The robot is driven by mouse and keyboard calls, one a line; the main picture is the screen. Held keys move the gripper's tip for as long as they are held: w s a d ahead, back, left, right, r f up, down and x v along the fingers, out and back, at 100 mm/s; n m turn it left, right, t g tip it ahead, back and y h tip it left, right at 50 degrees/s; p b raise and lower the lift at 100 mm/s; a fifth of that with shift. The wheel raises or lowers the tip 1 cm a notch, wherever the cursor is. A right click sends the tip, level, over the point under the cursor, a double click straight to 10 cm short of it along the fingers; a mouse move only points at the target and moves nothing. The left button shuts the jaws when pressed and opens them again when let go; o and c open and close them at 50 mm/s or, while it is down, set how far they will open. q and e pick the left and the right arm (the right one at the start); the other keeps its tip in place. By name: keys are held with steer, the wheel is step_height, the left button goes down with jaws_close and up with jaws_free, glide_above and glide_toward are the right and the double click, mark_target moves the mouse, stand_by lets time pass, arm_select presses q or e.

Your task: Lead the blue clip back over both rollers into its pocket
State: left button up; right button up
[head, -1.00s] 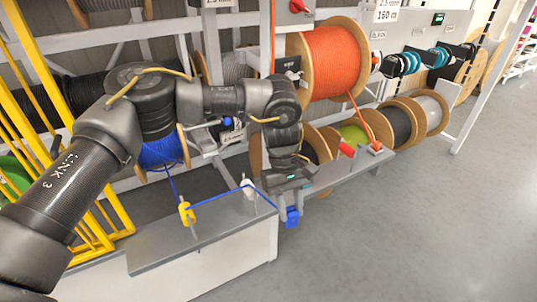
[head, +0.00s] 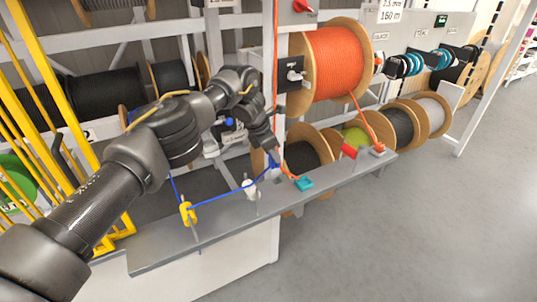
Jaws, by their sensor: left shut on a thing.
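My left gripper (head: 271,151) is shut on the blue clip (head: 274,163), near the back edge of the grey bench (head: 225,219). The fingers partly hide the clip. The blue cable (head: 220,201) runs down behind my arm to the yellow roller (head: 187,213), then right past the white roller (head: 249,188) and up to the clip. I cannot tell how the cable sits on either roller. The blue reel is mostly hidden behind my left arm. The clip's pocket cannot be made out for certain. My right gripper is out of view.
A teal block (head: 303,183) lies on the bench, right of the clip, with an orange cord reaching it. A red piece (head: 348,151) and an orange block (head: 378,149) are farther right. A large orange reel (head: 337,66) hangs above. The floor in front is clear.

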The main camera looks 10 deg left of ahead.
arm_select(q)
steer(key=shift+w+a+f+n, duration=0.3)
steer(key=shift+a+f+n, duration=0.2)
steer(key=shift+a+n, duration=0.25)
steer(key=s+a+p, duration=0.1)
steer(key=s+a, duration=1)
steer(key=a, duration=0.4)
steer(key=s+a+p, duration=0.1)
steer(key=s+a, duration=1)
steer(key=a, duration=0.3)
step_height(320, 180, up, 10)
steer(key=p, duration=0.9)
steer(key=w+d+f+b, duration=0.1)
steer(key=w+d+b, duration=0.1)
steer(key=w+d, duration=1.3)
steer(key=shift+w+d, duration=0.3)
steer(key=shift+d, duration=0.05)
steer(key=shift+y, duration=0.3)
